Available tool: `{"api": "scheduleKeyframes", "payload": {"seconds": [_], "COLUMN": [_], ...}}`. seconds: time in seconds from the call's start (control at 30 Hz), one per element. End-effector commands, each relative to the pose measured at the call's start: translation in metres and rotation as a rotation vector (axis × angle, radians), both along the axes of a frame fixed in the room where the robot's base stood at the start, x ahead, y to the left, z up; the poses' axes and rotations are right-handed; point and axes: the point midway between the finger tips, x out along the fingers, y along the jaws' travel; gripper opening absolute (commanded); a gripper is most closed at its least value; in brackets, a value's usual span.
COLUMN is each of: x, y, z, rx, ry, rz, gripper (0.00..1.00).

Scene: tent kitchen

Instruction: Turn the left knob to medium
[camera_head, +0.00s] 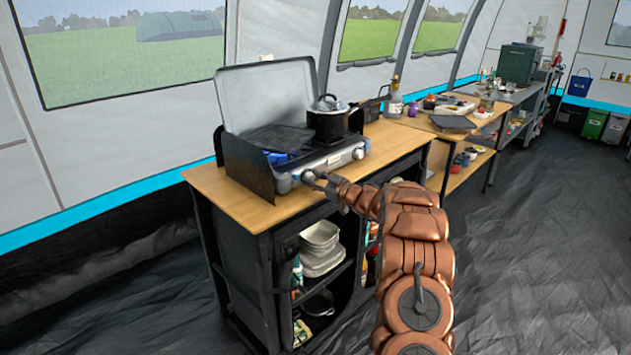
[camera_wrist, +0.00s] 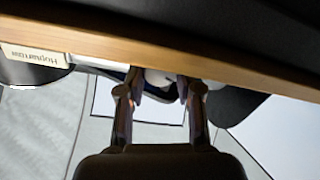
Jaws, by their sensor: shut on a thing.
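A two-burner camp stove (camera_head: 335,158) with a raised grey lid stands on the wooden tabletop. Its left knob (camera_head: 308,177) is at the left of the front panel, mostly hidden by my gripper (camera_head: 315,181). The right knob (camera_head: 358,154) shows clear of my gripper. In the wrist view my gripper (camera_wrist: 160,95) has a finger on each side of a pale, rounded part, which looks like the left knob (camera_wrist: 158,77). My gripper is shut on it. The knob's pointer and setting cannot be read.
A black pot (camera_head: 327,122) sits on the right burner and a dark grill plate (camera_head: 275,138) on the left. The table (camera_head: 225,188) has stacked dishes (camera_head: 320,245) on a shelf beneath. A second bench (camera_head: 432,122) with clutter stands behind to the right. The right-hand floor is clear.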

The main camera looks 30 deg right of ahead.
Motion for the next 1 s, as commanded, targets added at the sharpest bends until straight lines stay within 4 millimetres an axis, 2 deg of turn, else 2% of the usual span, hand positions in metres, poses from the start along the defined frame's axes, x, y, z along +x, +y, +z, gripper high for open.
{"api": "scheduleKeyframes", "payload": {"seconds": [0.6,1.0], "x": [-0.0013,-0.0014], "y": [-0.0012,-0.0010], "z": [-0.0038,-0.0017], "rx": [-0.444,-0.595], "ry": [-0.102,-0.138], "rz": [-0.004,-0.003], "gripper": [0.00,0.00]}}
